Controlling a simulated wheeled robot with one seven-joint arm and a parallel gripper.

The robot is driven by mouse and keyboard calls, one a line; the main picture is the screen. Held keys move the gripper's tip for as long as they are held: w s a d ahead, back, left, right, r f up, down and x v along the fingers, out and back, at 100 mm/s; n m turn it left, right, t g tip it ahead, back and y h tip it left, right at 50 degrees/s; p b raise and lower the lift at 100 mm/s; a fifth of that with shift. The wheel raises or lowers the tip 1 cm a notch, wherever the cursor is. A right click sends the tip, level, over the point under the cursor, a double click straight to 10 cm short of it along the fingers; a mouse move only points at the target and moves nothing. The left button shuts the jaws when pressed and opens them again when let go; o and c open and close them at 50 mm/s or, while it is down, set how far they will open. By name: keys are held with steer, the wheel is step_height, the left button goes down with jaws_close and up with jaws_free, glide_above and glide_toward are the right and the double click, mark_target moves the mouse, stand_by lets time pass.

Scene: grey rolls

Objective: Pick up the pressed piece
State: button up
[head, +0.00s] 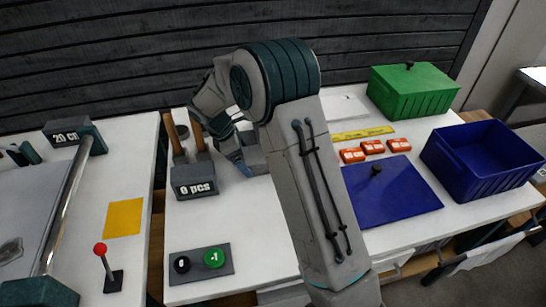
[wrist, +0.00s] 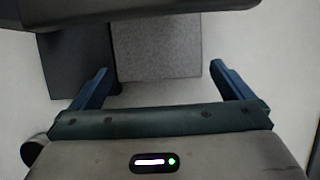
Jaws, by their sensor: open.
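My gripper (wrist: 159,67) is open, its two blue fingers spread wide in the wrist view. Ahead of and between the fingertips lies a light grey, speckled, square-edged piece (wrist: 158,45); I cannot tell for sure that it is the pressed piece. The fingers do not touch it. A darker grey slab (wrist: 72,65) adjoins it on the left, with a small dark post at their border. In the head view my gripper (head: 240,158) hangs low over the middle table beside the "0 pcs" box (head: 194,181); my arm hides much of that spot.
A button panel (head: 200,262) stands at the table's front. On the right are a blue lid (head: 395,200), orange boxes (head: 372,147), a yellow ruler strip (head: 361,133), a blue bin (head: 480,158) and a green box (head: 412,92). A left table holds a roller (head: 70,200) and a red-knobbed lever (head: 107,268).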

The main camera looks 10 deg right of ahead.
steer(key=c, duration=1)
steer(key=shift+r, duration=0.1)
